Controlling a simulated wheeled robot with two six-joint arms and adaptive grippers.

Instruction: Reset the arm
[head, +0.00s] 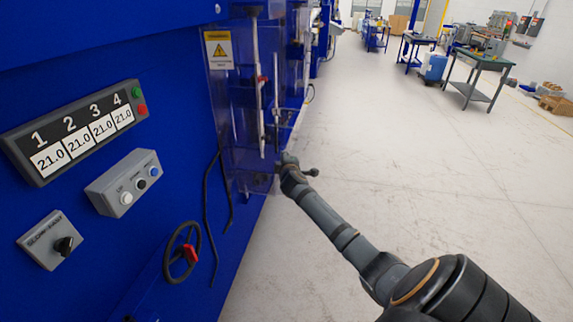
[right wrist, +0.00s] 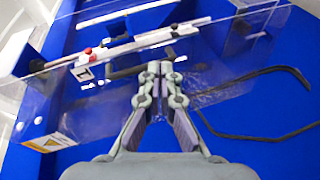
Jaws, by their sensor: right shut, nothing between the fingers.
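My right arm (head: 340,233) reaches from the lower right of the head view towards the blue machine (head: 110,60). My right gripper (head: 287,165) is at its far end, beside the lower part of the machine's clear guard (head: 225,115). In the right wrist view the gripper (right wrist: 160,72) has its fingers together with nothing held between them. The clear guard (right wrist: 95,112) and rods lie beyond the fingertips; I cannot tell whether the gripper touches the guard. My left gripper is not in view.
The machine face carries a numbered display (head: 80,130), a button box (head: 125,182), a rotary switch box (head: 50,240) and a handwheel (head: 181,250). Black cables hang beside the guard. Open floor (head: 440,180) lies to the right, with a work table (head: 477,75) farther back.

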